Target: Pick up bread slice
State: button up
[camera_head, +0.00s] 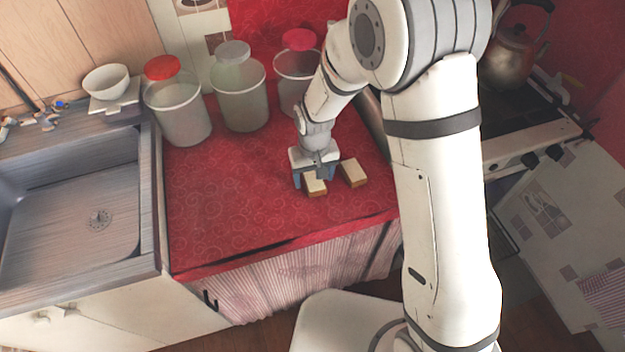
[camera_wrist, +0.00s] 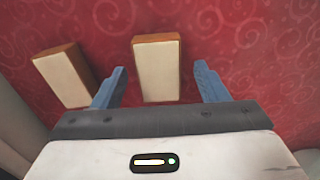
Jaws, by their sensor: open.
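Two bread slices with pale faces and brown crust lie on the red counter. One bread slice (camera_head: 314,184) is right under my gripper (camera_head: 315,180) in the head view; in the wrist view this bread slice (camera_wrist: 157,68) lies between and slightly beyond the two blue fingers. The other bread slice (camera_head: 353,173) is just to the right in the head view, and in the wrist view this second slice (camera_wrist: 63,76) is at the left, outside the left finger. My gripper (camera_wrist: 158,88) is open and holds nothing. Whether a finger touches the near slice cannot be told.
The red patterned counter (camera_head: 230,200) is clear to the left of the slices. Several lidded jars, one with a red lid (camera_head: 180,112), stand along the back. A sink (camera_head: 75,215) is at the left. A stove with a kettle (camera_head: 512,58) is at the right.

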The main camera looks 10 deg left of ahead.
jog(key=shift+f, duration=0.15)
jog(key=c, duration=1.1)
jog(key=shift+o, duration=0.2)
